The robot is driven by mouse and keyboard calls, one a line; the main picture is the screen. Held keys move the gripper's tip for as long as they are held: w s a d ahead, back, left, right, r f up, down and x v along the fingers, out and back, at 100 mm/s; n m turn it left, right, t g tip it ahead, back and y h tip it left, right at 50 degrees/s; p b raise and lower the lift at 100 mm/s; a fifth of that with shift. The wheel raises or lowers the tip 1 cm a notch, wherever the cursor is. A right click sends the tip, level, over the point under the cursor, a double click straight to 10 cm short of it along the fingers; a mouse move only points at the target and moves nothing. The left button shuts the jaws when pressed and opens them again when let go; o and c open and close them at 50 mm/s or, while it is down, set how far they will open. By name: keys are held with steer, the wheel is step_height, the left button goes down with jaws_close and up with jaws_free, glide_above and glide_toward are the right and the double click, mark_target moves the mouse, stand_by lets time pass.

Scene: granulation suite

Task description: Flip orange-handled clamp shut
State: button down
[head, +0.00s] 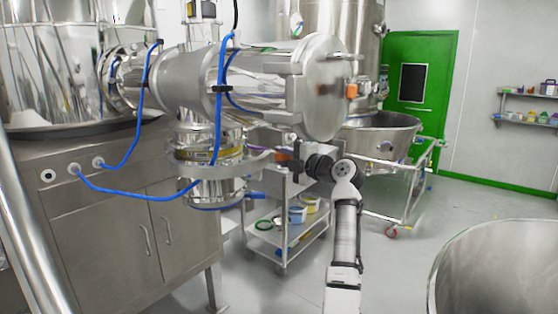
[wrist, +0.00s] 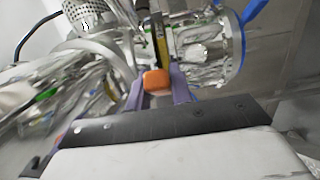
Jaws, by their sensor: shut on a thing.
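The orange-handled clamp (wrist: 157,80) shows in the wrist view as an orange block between the two purple fingers of my gripper (wrist: 158,72). My gripper is shut on this orange handle. In the head view my gripper (head: 292,157) is at the right end of a steel band around the vertical steel column, below the large horizontal cylinder. A small orange patch of the handle (head: 283,156) shows there. The fingers hide much of the clamp, and the wrist view is blurred, so I cannot tell how far the clamp is closed.
The horizontal steel cylinder (head: 322,88) with another orange piece (head: 352,91) on its end hangs above my gripper. Blue hoses (head: 140,196) loop at the left before a steel cabinet (head: 100,240). A trolley (head: 285,240) stands behind. The floor to the right of it is partly clear.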

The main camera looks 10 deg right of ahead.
steer(key=shift+w+d+n+g+y+p, duration=0.1)
steer(key=shift+w+n+g+y+p, duration=0.25)
steer(key=shift+w, duration=0.65)
steer(key=shift+w+d+n+g+y+p, duration=0.1)
steer(key=shift+w+n+g+y+p, duration=0.25)
steer(key=shift+w, duration=0.7)
steer(key=c, duration=1.2)
jaws_free()
steer(key=shift+c, duration=0.2)
steer(key=b+v, duration=0.5)
steer(key=v, duration=0.8)
steer(key=shift+s+d, duration=0.25)
steer(key=shift+d, duration=0.05)
